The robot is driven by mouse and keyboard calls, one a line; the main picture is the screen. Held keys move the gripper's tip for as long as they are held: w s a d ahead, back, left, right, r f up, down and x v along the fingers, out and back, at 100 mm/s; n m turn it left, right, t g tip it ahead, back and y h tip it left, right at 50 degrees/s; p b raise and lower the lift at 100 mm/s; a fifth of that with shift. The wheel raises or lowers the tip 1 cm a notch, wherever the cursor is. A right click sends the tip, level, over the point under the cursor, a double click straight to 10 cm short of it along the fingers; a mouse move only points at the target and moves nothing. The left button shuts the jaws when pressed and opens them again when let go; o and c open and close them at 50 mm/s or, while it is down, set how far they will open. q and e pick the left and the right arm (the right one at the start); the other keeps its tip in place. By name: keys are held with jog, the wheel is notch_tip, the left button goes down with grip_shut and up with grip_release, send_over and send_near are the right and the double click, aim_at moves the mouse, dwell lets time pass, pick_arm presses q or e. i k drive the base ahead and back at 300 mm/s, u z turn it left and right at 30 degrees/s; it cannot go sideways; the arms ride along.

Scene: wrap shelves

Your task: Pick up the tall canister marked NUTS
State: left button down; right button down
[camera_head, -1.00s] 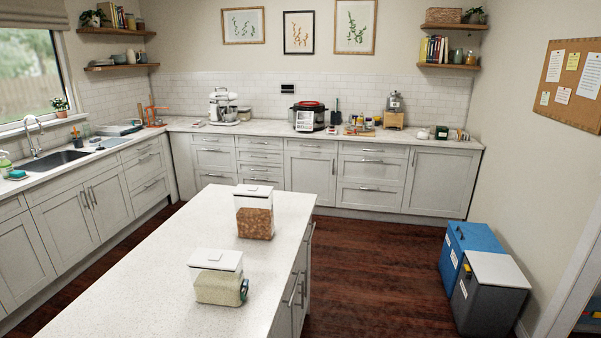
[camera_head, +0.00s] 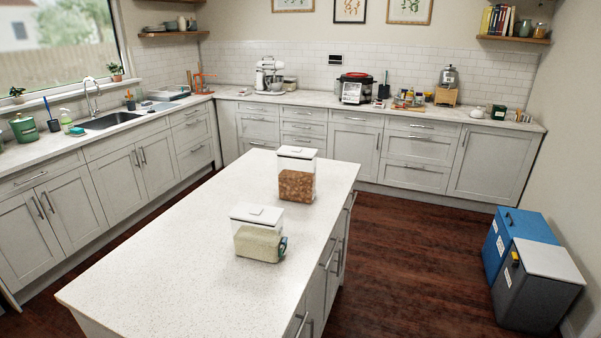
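Two clear canisters with white lids stand on the white island. The taller canister (camera_head: 296,186) holds brown contents that look like nuts and stands farther back. No NUTS marking can be read on it from here. The shorter, wider canister (camera_head: 257,242) holds pale grain-like contents, has a teal item at its right side, and stands nearer to me. Neither of my grippers is in view, and nothing touches the canisters.
The island top (camera_head: 170,275) is otherwise bare. Counters with a sink (camera_head: 110,121), a stand mixer (camera_head: 270,76) and a cooker (camera_head: 356,88) line the walls. A blue bin (camera_head: 515,240) and a grey bin (camera_head: 537,290) stand at right. The dark wood floor beside the island is clear.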

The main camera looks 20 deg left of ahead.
aim_at(297, 177)
jog(key=k, duration=0.95)
jog(key=z, duration=0.35)
jog(key=i, duration=6)
jog(key=u, duration=1.55)
